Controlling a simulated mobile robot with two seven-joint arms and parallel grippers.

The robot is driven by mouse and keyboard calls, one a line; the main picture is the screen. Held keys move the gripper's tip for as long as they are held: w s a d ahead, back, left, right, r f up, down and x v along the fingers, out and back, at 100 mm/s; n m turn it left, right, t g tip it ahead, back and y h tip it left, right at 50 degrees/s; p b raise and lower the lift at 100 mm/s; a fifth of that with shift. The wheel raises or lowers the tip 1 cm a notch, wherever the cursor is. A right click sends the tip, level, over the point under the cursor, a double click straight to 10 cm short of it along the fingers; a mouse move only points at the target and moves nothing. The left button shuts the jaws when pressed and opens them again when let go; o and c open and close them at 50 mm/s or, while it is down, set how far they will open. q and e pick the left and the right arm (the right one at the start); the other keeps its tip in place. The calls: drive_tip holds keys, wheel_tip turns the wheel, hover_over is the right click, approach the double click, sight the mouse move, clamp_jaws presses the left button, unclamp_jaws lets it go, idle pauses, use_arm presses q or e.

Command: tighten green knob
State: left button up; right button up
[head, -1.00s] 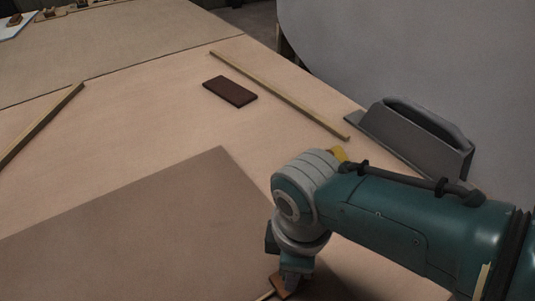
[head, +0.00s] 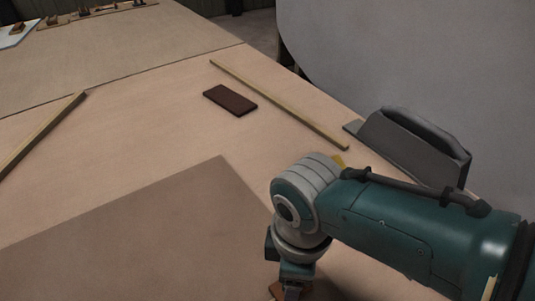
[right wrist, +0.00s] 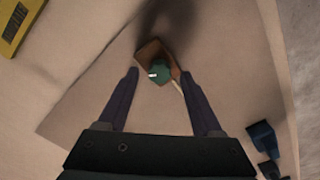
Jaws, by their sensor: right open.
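The green knob (right wrist: 160,71) with a white mark on it shows in the right wrist view, on a brown wooden piece (right wrist: 150,50). My right gripper (right wrist: 160,78) is open, with one dark finger on each side of the knob. I cannot tell whether the fingers touch it. In the head view my right gripper (head: 292,290) points down at the bottom edge, over a bit of the brown piece (head: 275,290). The knob is hidden there. My left gripper is not in view.
A dark brown block (head: 230,100) and a wooden strip (head: 280,105) lie on the bench. Another strip (head: 40,138) lies at the left. A grey handled tool (head: 415,145) is behind my right arm. The wrist view shows a yellow object (right wrist: 18,22) and blue objects (right wrist: 264,140).

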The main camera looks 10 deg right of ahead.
wheel_tip(320, 180, up, 7)
drive_tip(key=p, duration=0.3)
drive_tip(key=shift+r, duration=0.1)
drive_tip(key=shift+r+p, duration=0.45)
drive_tip(key=shift+r, duration=0.2)
